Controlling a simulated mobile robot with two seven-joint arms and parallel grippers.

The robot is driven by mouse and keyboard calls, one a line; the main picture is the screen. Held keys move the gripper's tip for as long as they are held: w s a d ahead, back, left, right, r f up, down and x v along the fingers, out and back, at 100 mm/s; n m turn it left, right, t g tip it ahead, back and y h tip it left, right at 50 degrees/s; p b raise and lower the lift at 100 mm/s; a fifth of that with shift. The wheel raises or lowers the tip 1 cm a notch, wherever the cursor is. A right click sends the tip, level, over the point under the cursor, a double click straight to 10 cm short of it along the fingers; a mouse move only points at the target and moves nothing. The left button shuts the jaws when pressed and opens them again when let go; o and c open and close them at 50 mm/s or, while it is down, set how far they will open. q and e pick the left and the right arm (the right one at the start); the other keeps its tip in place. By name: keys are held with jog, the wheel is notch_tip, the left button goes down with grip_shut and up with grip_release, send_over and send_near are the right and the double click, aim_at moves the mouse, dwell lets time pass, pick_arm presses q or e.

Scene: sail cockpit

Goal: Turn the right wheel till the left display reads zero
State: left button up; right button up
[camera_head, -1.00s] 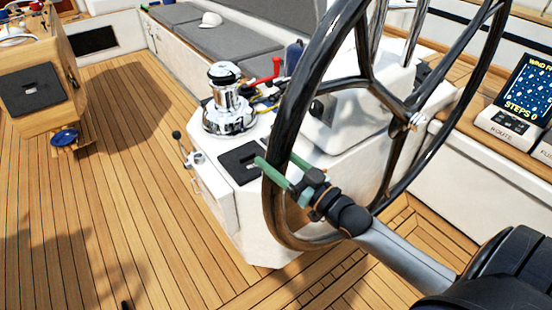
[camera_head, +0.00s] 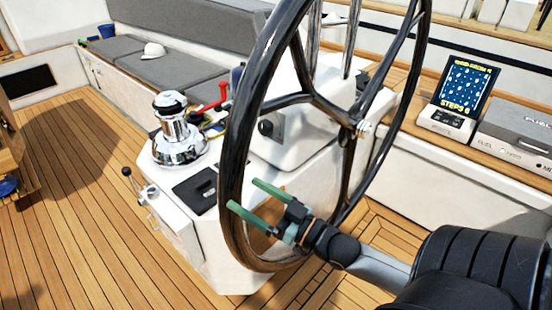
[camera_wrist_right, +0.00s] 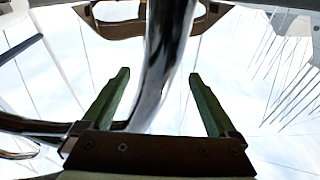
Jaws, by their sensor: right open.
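The large black wheel (camera_head: 236,150) stands upright in the middle of the head view. My right gripper (camera_head: 244,195) is at the lower left of its rim, with two green fingers apart. In the right wrist view, the dark shiny rim (camera_wrist_right: 165,65) passes between the open fingers of the gripper (camera_wrist_right: 160,72), with sky beside it. I cannot tell whether a finger touches it. I cannot tell whether this is the left display. My left gripper is not in view.
A white pedestal with a chrome winch (camera_head: 178,130) and a small lever (camera_head: 135,183) stands left of the wheel. A grey fuel box (camera_head: 515,135) is right of the display. Grey cushions (camera_head: 150,70) line the back. The teak deck (camera_head: 85,220) is open at left.

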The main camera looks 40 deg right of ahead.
jog(key=v, duration=0.6)
jog(key=shift+s, duration=0.25)
jog(key=shift+d, duration=0.1)
jog(key=s+a+f+g+h, duration=0.1)
jog(key=a+f+g, duration=0.1)
jog(key=f, duration=0.6)
jog(key=s+a+f+m+g+h, duration=0.1)
jog(key=a+f+g+h, duration=0.1)
jog(key=f, duration=0.7)
jog(key=shift+a+f+g, duration=0.25)
jog(key=shift+a+g, duration=0.2)
jog(key=shift+g, duration=0.35)
jog(key=s+a+f+g, duration=0.1)
jog(key=a+f, duration=0.1)
jog(key=f, duration=0.1)
jog(key=s+a+f+g, duration=0.2)
jog(key=a+f, duration=0.1)
jog(key=s+a+f+g, duration=0.1)
jog(key=s+a+f, duration=0.1)
jog(key=a+f, duration=0.1)
jog(key=shift+a+f+n+g, duration=0.25)
jog(key=shift+f+n+g, duration=0.05)
jog(key=shift+f+n, duration=0.1)
jog(key=shift+c, duration=0.3)
